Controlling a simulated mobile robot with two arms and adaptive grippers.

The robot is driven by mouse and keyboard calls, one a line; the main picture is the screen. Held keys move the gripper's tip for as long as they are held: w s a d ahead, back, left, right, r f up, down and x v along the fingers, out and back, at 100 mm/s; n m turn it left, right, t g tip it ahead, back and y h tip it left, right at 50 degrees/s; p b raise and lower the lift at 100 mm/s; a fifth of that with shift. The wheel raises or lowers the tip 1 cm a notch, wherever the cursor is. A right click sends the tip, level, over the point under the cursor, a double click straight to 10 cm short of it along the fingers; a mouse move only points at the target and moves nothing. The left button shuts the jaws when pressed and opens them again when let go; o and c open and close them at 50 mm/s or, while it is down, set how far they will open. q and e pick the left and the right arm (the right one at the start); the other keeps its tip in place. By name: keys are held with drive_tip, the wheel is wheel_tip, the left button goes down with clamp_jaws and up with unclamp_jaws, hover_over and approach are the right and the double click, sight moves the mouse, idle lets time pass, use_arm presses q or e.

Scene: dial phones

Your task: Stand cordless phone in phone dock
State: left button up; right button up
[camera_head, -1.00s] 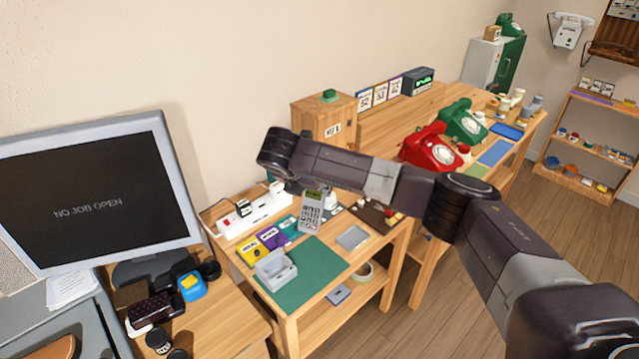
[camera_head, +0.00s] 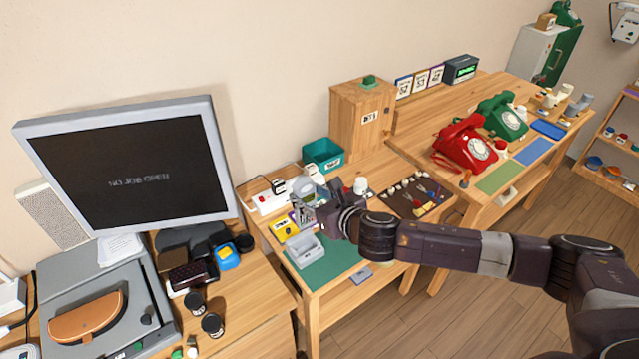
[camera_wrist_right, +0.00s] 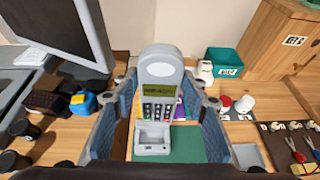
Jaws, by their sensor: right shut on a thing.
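The cordless phone (camera_wrist_right: 160,75) is pale grey with a lit screen and a keypad; it stands upright in the wrist view, screen facing me. My right gripper (camera_wrist_right: 161,92) is shut on it, one finger on each side. In the head view my right gripper (camera_head: 318,204) partly covers the phone. The grey phone dock (camera_wrist_right: 152,139) sits just below the phone in the wrist view; it also shows on the green mat in the head view (camera_head: 304,251). I cannot tell whether the phone's lower end touches the dock. My left gripper is not in view.
A yellow box (camera_head: 284,228) stands behind the dock. A monitor (camera_head: 128,182) stands left. A dark tool mat (camera_head: 414,195) lies right. Bare green mat (camera_head: 334,264) shows beside the dock.

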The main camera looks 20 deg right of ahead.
sight(304, 219)
drive_tip(key=shift+s+a+y, duration=0.25)
drive_tip(key=shift+a+y, duration=0.05)
drive_tip(key=shift+a, duration=0.05)
drive_tip(key=shift+f, duration=0.1)
drive_tip(key=shift+f+b, duration=4.15)
drive_tip(key=shift+b, duration=0.2)
drive_tip(key=shift+s+p, duration=0.1)
drive_tip(key=shift+p, duration=0.25)
drive_tip(key=shift+f+b, duration=0.75)
drive_tip(key=shift+f, duration=0.95)
drive_tip(key=o, duration=1.4)
drive_tip(key=shift+c, duration=0.2)
